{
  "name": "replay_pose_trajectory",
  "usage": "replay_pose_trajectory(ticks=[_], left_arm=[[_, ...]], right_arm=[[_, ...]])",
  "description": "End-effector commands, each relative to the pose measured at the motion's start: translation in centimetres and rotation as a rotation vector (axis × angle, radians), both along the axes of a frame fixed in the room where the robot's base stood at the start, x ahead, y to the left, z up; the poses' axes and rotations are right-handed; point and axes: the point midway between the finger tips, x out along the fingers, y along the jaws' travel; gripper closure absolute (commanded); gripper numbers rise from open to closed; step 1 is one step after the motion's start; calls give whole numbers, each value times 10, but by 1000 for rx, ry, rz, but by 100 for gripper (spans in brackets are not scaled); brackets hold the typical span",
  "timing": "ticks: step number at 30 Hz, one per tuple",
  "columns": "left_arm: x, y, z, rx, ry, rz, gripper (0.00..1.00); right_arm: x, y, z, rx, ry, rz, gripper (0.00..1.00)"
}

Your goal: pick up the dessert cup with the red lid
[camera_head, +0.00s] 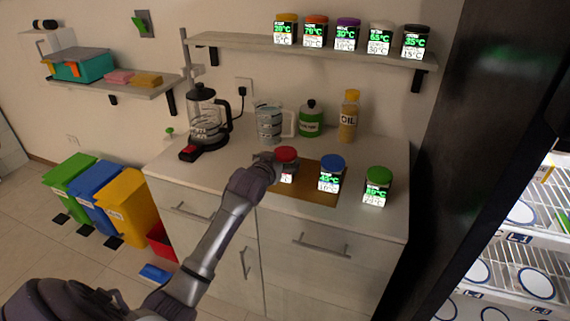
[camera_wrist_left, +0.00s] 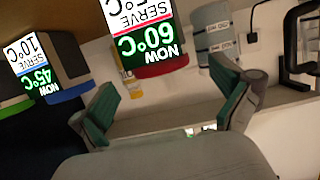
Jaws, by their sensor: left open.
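My right gripper is not seen.
A blue-lidded cup (camera_head: 331,170) and a green-lidded cup (camera_head: 377,185) stand to the right. Behind are a measuring jug (camera_head: 269,124), a green bottle (camera_head: 311,120), an oil bottle (camera_head: 348,118) and a coffee maker (camera_head: 205,115). The counter's front left (camera_head: 180,170) is clear.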

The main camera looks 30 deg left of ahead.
Motion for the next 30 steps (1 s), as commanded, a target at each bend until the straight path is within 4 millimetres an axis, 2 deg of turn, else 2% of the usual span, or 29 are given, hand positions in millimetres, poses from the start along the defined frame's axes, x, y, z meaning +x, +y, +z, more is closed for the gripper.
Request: replay_pose_trajectory(ticks=[9, 19, 30], left_arm=[[39, 9, -11, -1, 2, 0, 0], [43, 10, -13, 0, 0, 0, 0], [43, 10, -13, 0, 1, 0, 62]], right_arm=[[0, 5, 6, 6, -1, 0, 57], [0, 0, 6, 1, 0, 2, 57], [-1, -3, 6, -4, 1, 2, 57]])
